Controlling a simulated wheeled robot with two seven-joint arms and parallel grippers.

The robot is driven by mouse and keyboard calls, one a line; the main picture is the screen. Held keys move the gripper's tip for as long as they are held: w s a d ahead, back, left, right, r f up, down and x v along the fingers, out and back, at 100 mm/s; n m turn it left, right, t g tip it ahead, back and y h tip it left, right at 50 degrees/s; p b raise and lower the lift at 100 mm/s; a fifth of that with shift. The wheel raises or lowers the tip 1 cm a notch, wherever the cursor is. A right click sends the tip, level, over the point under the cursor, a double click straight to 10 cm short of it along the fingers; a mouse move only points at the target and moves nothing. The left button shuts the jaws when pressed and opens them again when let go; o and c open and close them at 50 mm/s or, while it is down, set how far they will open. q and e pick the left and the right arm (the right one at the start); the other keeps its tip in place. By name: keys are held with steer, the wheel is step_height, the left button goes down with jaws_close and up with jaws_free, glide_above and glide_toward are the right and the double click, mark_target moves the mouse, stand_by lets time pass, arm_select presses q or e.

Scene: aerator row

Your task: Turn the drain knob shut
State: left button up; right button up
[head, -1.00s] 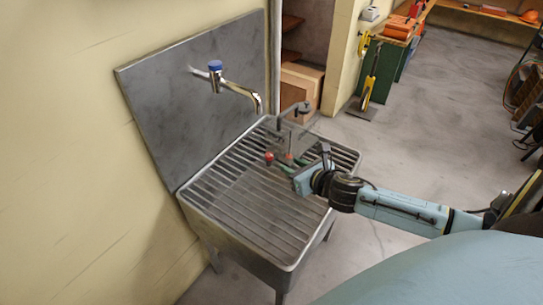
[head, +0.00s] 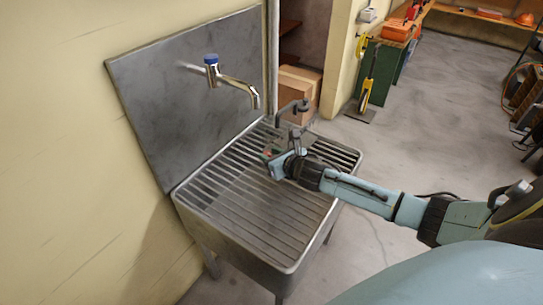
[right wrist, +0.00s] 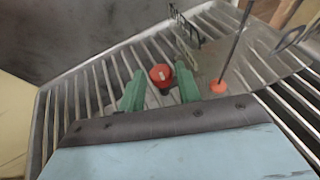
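The red drain knob (right wrist: 161,75) shows in the right wrist view with a pale mark on its face. It sits between the two green fingers of my right gripper (right wrist: 160,72), with a gap visible on each side. The gripper is open. In the head view my right gripper (head: 272,153) is low over the back part of the ribbed sink (head: 245,205), and it mostly hides the knob there. Whether the fingers reach down around the knob is hard to tell. My left gripper is not in view.
A tap with a blue top (head: 211,60) sticks out from the metal splashback (head: 160,90). Beside the knob is an orange disc (right wrist: 218,87) on a thin rod, near a clear-walled part. A dark bent fitting (head: 292,107) rises behind my gripper. The sink's front is clear.

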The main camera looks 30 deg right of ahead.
steer(key=c, duration=0.7)
